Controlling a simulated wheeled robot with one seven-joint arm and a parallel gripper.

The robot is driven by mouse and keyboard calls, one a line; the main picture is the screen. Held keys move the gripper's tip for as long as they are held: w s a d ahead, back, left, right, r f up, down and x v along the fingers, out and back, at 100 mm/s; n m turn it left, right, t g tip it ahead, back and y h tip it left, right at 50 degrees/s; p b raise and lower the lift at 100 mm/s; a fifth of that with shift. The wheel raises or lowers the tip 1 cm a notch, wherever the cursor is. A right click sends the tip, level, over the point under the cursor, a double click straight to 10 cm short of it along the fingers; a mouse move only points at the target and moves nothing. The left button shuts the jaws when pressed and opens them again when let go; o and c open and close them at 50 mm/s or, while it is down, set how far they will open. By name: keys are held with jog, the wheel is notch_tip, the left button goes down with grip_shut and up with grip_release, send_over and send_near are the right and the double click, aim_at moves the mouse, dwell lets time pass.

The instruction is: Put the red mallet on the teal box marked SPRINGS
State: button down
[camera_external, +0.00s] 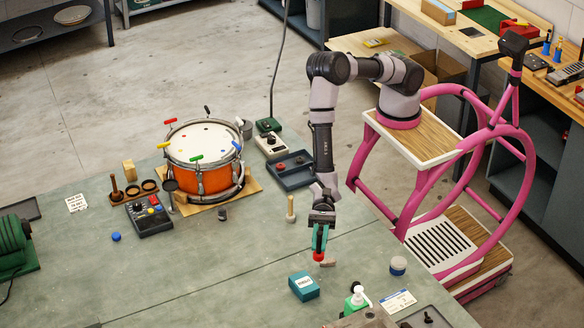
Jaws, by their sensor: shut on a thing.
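The teal box (303,287) sits on the bench near the front, with a white label on it too small to read here. My gripper (319,248) points down, above and slightly right of the box's far side. It is shut on the red mallet (319,256), whose red end shows just below the fingertips. The rest of the mallet is hidden by the fingers. The mallet appears apart from the box.
A small tan piece (329,263) shows beside the red end. A white jar with a blue band (398,265) and a green-and-white bottle (357,298) stand to the right. A wooden-handled tool (290,209) and an orange drum (205,180) stand farther back. Bench left of the box is clear.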

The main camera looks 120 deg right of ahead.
send_over(304, 283)
jog(key=shift+f, duration=4.4)
jog(key=shift+f, duration=0.1)
jog(key=c, duration=0.8)
grip_release()
